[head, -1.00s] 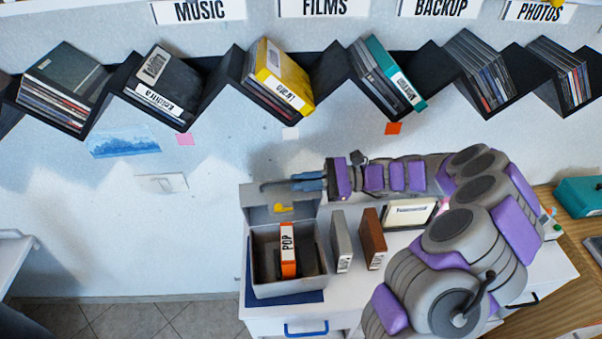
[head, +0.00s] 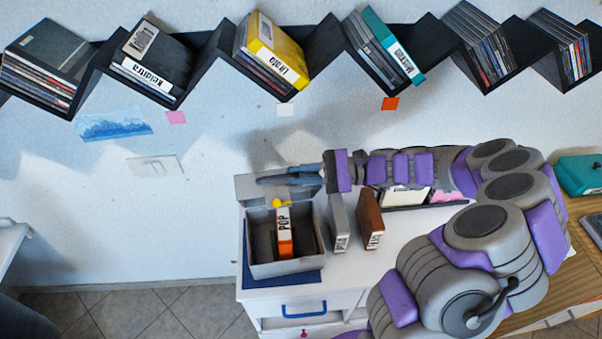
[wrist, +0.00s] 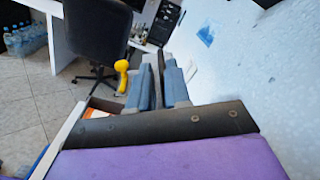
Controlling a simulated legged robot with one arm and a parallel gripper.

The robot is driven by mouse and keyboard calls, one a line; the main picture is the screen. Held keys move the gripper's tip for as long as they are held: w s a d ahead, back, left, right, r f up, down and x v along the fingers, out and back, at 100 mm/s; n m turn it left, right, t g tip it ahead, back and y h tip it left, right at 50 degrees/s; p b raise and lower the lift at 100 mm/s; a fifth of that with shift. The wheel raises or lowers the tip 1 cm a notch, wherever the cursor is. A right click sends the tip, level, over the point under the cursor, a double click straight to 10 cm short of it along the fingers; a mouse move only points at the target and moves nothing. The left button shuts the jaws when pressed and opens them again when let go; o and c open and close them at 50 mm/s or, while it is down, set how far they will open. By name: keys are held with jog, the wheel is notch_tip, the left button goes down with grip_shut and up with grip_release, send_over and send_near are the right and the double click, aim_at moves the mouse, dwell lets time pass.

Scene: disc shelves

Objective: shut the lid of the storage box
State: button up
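The grey storage box (head: 262,268) stands on the white cabinet in the head view, with an orange-and-white POP case (head: 284,232) inside. Its lid (head: 250,188) is open and stands up at the back of the box. A yellow knob (head: 281,203) is on the lid; it also shows in the wrist view (wrist: 122,76). My gripper (head: 262,180) reaches in from the right across the upper part of the lid.
A grey case (head: 338,224) and a brown case (head: 370,220) stand right of the box. A zigzag shelf (head: 215,58) of discs runs along the wall above. A dark office chair (wrist: 97,40) is beyond the gripper in the wrist view.

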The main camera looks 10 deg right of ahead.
jog(key=o, duration=0.3)
jog(key=d+p, duration=0.1)
jog(key=d, duration=0.4)
jog(key=d+p, duration=0.1)
jog(key=d, duration=1.1)
jog(key=shift+w+d+f+p, duration=0.1)
jog(key=shift+w+d+p, duration=0.15)
jog(key=shift+p, duration=0.15)
